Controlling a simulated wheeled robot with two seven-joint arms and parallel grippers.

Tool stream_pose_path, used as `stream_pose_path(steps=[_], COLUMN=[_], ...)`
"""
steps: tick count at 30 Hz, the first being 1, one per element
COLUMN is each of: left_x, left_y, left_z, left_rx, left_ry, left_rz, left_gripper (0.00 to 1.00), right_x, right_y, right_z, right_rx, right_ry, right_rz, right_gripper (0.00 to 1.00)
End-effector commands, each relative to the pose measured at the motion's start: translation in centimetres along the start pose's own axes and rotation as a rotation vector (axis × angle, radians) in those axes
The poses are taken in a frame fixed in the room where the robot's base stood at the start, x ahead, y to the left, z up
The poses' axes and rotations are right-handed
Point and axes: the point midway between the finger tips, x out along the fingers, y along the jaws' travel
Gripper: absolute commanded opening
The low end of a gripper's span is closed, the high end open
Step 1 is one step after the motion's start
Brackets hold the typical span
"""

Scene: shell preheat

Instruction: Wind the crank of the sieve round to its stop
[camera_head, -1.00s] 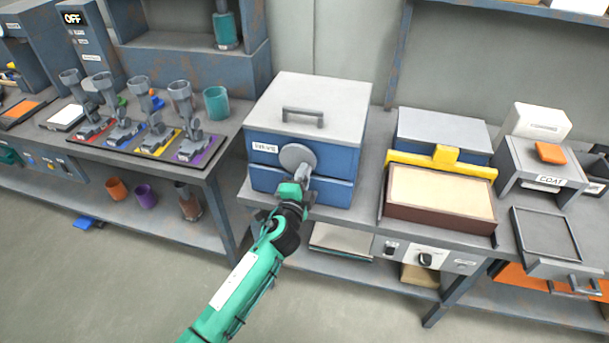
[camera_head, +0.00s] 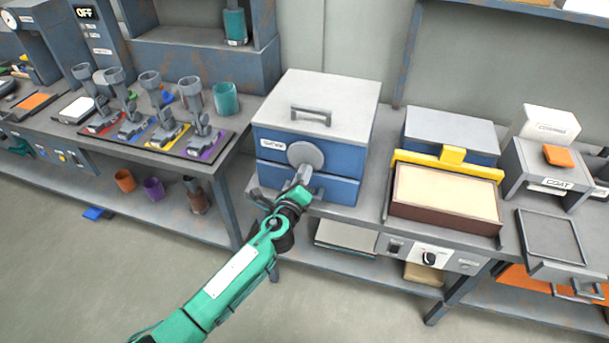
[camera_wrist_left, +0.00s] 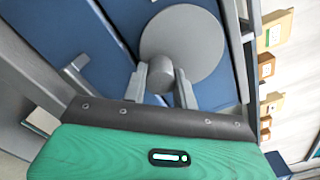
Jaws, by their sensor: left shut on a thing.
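The sieve (camera_head: 340,143) is a blue box with a grey lid and top handle, standing on the bench in the middle of the head view. Its crank (camera_head: 305,154) shows as a round grey disc on the front face; the disc also shows in the left wrist view (camera_wrist_left: 196,38). My left gripper (camera_head: 299,185) is in front of the sieve, just below the disc. In the left wrist view its two fingers (camera_wrist_left: 160,85) are shut on the crank's grey knob, which they partly hide. My right gripper is not in view.
A tray with a yellow bar (camera_head: 445,165) stands right of the sieve. Several cup-topped stands on a dark board (camera_head: 153,148) and a teal cup (camera_head: 226,99) are on the left bench. Open floor (camera_head: 60,270) lies at the lower left.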

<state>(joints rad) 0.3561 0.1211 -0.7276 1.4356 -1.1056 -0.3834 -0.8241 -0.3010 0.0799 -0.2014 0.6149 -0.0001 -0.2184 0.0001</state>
Motion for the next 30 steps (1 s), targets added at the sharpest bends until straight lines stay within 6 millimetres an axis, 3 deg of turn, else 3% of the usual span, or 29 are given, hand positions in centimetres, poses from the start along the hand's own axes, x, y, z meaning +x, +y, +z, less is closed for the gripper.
stream_pose_path(steps=[9,25,26,28,30], left_x=[-0.09,-0.10,-0.10,-0.08,-0.06], left_y=[0.45,0.55,0.55,0.52,0.48], left_z=[0.08,0.11,0.11,0.14,0.18], left_rx=[0.114,0.133,0.133,0.132,0.132], left_ry=[0.004,0.004,0.003,0.003,0.002], left_rz=[0.002,0.003,0.003,0.003,0.002], left_gripper=[0.05,0.05,0.34,0.48,0.50], right_x=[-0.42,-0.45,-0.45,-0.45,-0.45], right_y=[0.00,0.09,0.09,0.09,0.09], right_z=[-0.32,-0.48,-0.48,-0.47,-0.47], right_rx=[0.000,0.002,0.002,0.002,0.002], right_ry=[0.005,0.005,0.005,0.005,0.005], right_rz=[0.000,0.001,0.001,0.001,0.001], right_gripper=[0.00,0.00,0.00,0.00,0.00])
